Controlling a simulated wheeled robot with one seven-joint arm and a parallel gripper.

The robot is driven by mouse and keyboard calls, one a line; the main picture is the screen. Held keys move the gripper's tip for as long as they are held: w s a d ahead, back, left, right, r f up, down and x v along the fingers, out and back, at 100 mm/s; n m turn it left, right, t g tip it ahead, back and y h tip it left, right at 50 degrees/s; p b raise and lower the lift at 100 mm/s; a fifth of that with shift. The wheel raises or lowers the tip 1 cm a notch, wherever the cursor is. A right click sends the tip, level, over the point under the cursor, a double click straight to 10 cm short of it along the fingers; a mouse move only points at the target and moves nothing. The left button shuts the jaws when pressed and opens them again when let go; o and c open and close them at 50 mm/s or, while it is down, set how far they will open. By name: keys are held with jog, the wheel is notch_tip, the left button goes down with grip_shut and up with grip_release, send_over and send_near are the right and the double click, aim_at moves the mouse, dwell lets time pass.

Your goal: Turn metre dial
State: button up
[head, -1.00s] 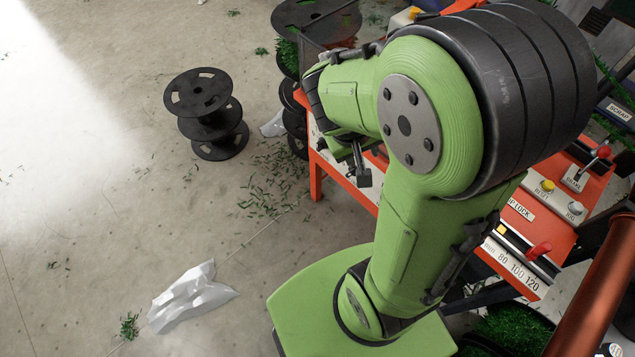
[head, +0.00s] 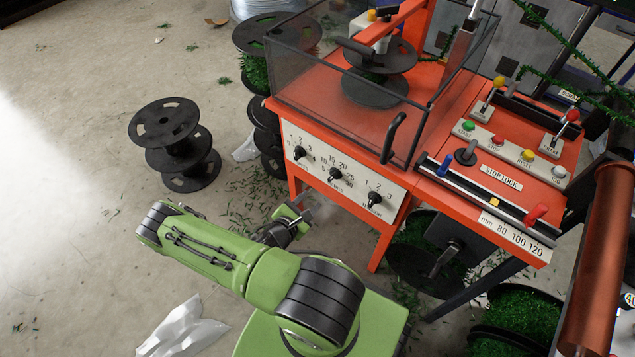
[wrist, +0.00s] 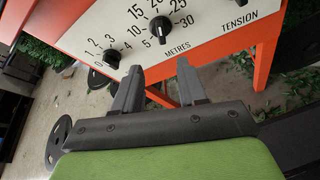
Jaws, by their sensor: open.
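The metre dial (head: 335,174) is a black knob in the middle of the white panel on the front of the orange machine. In the wrist view the metre dial (wrist: 160,27) sits above the word METRES, ringed by numbers from 5 to 30. I cannot tell exactly which number its pointer marks. My gripper (head: 303,214) is in front of and below the panel, apart from it. In the wrist view its two grey fingers (wrist: 159,76) are spread with nothing between them, pointing toward the panel just below the dial.
A left dial (head: 299,153) and the tension dial (head: 374,198) flank it on the panel (head: 318,170). A clear guard (head: 330,90) stands above. A black spool (head: 175,145) is on the floor at left. The floor in front of the panel has scattered green clippings.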

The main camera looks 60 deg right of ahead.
aim_at(331, 179)
jog(key=b+x, duration=0.4)
jog(key=x, duration=1)
jog(key=shift+s, duration=0.15)
jog(key=shift+d+f, duration=0.1)
jog(key=shift+d, duration=0.35)
grip_shut()
